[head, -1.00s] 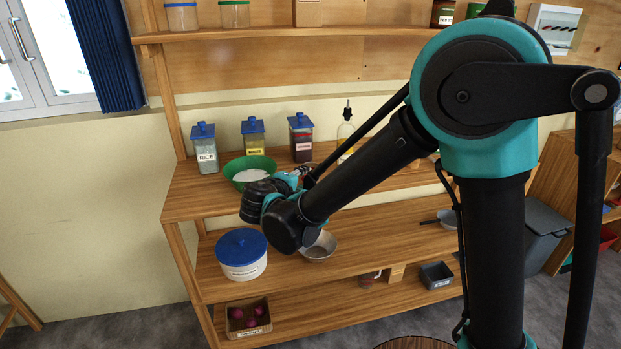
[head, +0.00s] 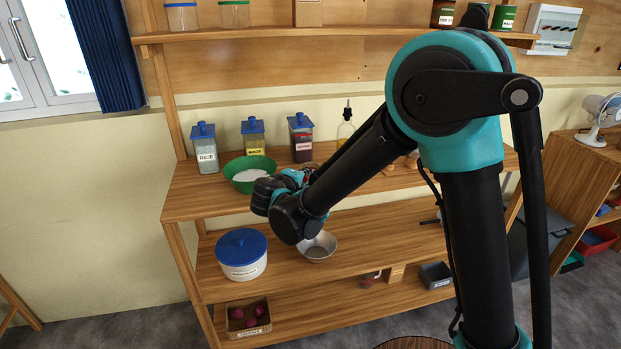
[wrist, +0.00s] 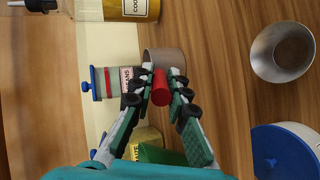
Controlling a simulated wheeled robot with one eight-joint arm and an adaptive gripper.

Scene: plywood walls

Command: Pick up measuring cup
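The measuring cup (wrist: 165,57) shows in the wrist view as a round grey-brown cup with a red handle (wrist: 160,88) pointing back toward me. My gripper (wrist: 161,77) has one fingertip on each side of the red handle, very close to it. I cannot tell whether the fingers touch it. In the head view my gripper (head: 292,176) is low over the upper shelf board, beside the green bowl. My arm and gripper largely hide the cup there.
Jars of rice (head: 206,150), maize (head: 253,138) and beans (head: 302,140) stand behind a green bowl (head: 239,178). A bottle (head: 345,132) is to the right. The lower board holds a blue-lidded tub (head: 242,262) and a metal bowl (head: 318,247).

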